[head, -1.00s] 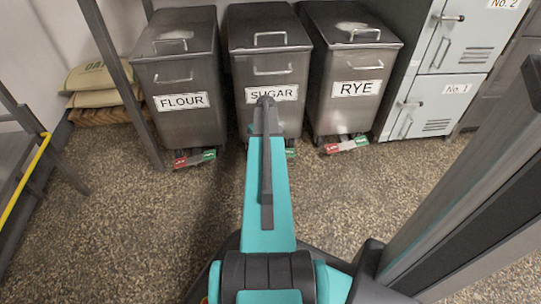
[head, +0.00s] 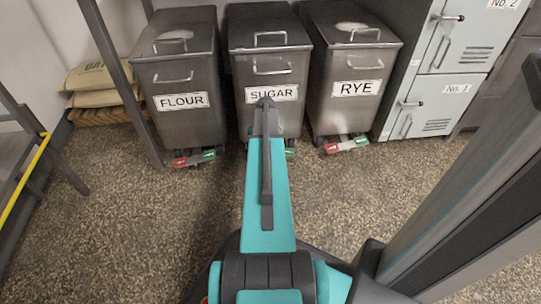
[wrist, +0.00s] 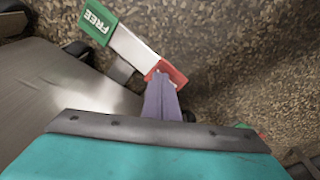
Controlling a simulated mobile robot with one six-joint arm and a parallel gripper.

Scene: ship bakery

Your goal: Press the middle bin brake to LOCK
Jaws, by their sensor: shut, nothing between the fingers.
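The middle bin (head: 265,70), labelled SUGAR, stands between the other two. Its brake pedal is mostly hidden behind my arm in the head view; only a bit of its green end (head: 291,152) shows. In the wrist view the pedal (wrist: 132,47) is a pale bar with a green FREE end (wrist: 98,21) and a red end (wrist: 172,71). My gripper (wrist: 160,78) is shut and empty, with its tips at the red end, overlapping part of it. I cannot tell whether they touch or press it. The red end's lettering is hidden.
The FLOUR bin (head: 180,80) stands left with its red and green pedal (head: 194,158). The RYE bin (head: 350,70) stands right with its own pedal (head: 346,145). Grey lockers (head: 440,70) are at the right. The speckled floor (head: 130,235) in front is clear.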

